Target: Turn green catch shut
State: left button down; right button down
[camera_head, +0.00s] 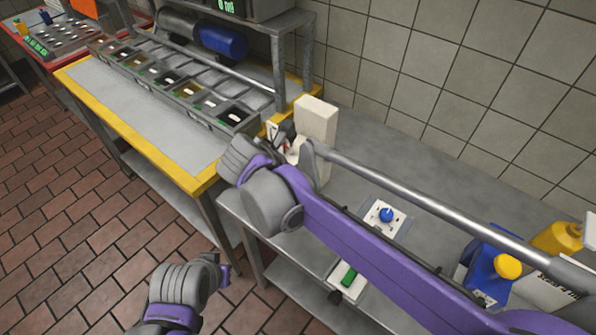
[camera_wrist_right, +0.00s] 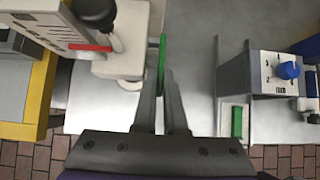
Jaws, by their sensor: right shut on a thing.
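The green catch (camera_wrist_right: 162,62) is a thin upright green piece beside a cream-white block (camera_wrist_right: 124,62), seen nearly edge-on in the right wrist view. My right gripper (camera_wrist_right: 163,80) is shut on it, with its two fingers close together at the catch's lower part. In the head view the cream-white device (camera_head: 316,128) stands at the left end of the steel counter. My right wrist hides the catch there. My left arm is low at the bottom, away from the counter; its fingers cannot be made out clearly.
A yellow-edged table (camera_head: 205,184) with ingredient bins adjoins on the left.

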jog(key=c, duration=1)
grip_release()
